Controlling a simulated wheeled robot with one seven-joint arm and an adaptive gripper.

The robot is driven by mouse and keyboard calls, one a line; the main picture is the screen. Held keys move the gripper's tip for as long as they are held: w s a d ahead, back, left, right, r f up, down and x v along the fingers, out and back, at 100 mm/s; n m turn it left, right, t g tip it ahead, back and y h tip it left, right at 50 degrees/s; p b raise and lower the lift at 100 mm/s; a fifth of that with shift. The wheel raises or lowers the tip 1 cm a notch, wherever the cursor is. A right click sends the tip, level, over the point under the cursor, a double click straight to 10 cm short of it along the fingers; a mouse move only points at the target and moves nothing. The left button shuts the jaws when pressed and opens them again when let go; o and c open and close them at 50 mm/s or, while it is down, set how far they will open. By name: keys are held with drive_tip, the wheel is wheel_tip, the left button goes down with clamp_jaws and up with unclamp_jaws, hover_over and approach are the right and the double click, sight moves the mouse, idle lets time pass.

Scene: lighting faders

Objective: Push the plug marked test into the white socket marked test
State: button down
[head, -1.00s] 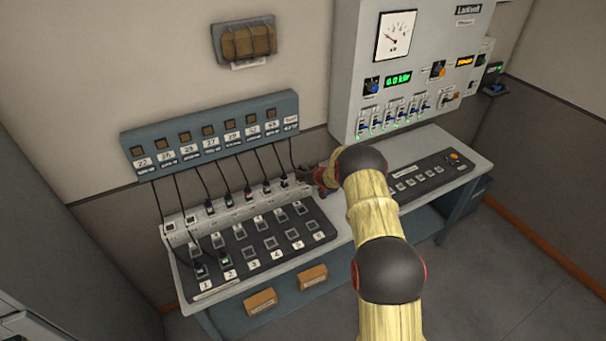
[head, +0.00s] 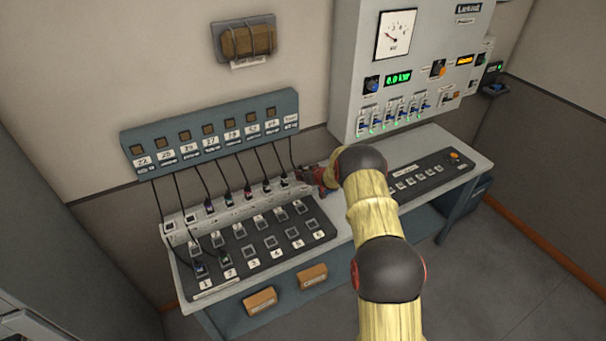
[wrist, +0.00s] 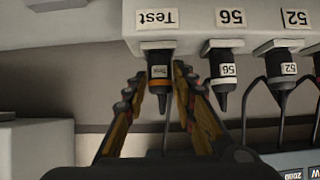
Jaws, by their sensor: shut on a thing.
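The plug marked test (wrist: 160,72) is a black plug with an orange band and a white label, seen in the wrist view. It stands straight in line with the white socket marked test (wrist: 157,45), its end at the socket's mouth. I cannot tell how deep it sits. My gripper (wrist: 160,88) is shut on this plug, one finger on each side. In the head view my gripper (head: 322,178) is at the right end of the white socket strip (head: 245,208). The test plug and its socket are hidden there by the gripper and arm.
Plug 56 (wrist: 226,70) and plug 52 (wrist: 281,68) sit in the strip close beside my finger. Several black cables hang from the blue-grey box (head: 128,140). A dark panel of numbered sockets (head: 262,256) lies in front. The right of the desk (head: 440,146) has free room.

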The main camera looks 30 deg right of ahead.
drive_tip(key=shift+f, duration=0.15)
drive_tip(key=c, duration=1.4)
unclamp_jaws()
drive_tip(key=v, duration=1.2)
